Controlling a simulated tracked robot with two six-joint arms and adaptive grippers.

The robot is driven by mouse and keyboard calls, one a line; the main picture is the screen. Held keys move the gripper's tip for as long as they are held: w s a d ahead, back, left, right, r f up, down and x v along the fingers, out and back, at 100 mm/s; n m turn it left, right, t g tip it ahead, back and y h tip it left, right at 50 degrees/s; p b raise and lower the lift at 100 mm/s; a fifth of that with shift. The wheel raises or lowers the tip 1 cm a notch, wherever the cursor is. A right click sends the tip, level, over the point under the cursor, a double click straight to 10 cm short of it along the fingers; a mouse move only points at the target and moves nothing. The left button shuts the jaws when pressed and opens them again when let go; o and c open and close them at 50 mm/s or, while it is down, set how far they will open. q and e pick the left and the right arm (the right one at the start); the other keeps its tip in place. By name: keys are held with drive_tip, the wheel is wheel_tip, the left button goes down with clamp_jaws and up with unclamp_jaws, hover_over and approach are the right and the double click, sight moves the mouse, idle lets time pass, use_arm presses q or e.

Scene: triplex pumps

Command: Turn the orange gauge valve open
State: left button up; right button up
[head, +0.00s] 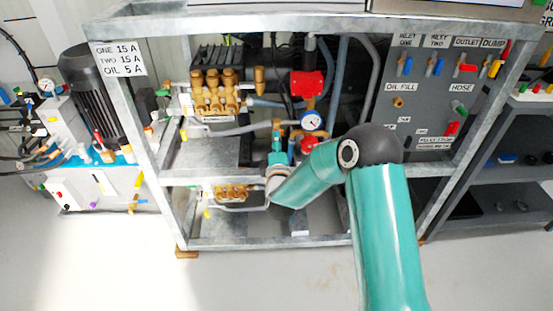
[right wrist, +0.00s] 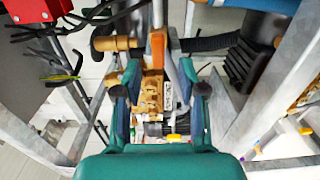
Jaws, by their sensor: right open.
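The orange valve handle (right wrist: 157,50) shows in the right wrist view as an upright orange lever, ahead of and between my right fingertips. Brass pump parts (right wrist: 150,92) show below it, between the fingers. My right gripper (right wrist: 160,88) is open, with one finger on each side of the lever; I see no clear contact. In the head view my right gripper (head: 277,154) is small, inside the frame, left of and below the round white gauge (head: 311,121). There the orange handle is too small to make out clearly. My left gripper is not in view.
A galvanized frame (head: 325,22) surrounds the pumps, with a crossbar (head: 210,174) near my gripper. A red block (head: 307,84) stands above the gauge. Brass pump heads (head: 215,92) and hoses crowd the left. A grey panel (head: 423,100) with coloured valves is on the right.

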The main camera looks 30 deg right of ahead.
drive_tip(key=v, duration=0.8)
drive_tip(key=s+a+f+m+g+y, duration=0.1)
drive_tip(key=s+a+f+g+y, duration=0.2)
drive_tip(key=f, duration=0.4)
drive_tip(key=s+a+f+g+y, duration=0.1)
drive_tip(key=s+a+f+y, duration=0.15)
drive_tip(key=a+f, duration=0.45)
drive_tip(key=s+a+f+m+g+y, duration=0.1)
drive_tip(key=s+a+f+g+y, duration=0.15)
drive_tip(key=f, duration=0.55)
drive_tip(key=s+a+f+m+g+y, duration=0.35)
drive_tip(key=s+a+m, duration=0.2)
drive_tip(key=s, duration=0.35)
drive_tip(key=s+a+f+m+g+y, duration=0.2)
drive_tip(key=s+a+f+m+g, duration=0.3)
drive_tip(key=s, duration=0.4)
wheel_tip(320, 180, up, 26)
drive_tip(key=m+p, duration=0.1)
drive_tip(key=p, duration=2.3)
drive_tip(key=shift+d+f, duration=0.2)
drive_tip(key=shift+d, duration=0.1)
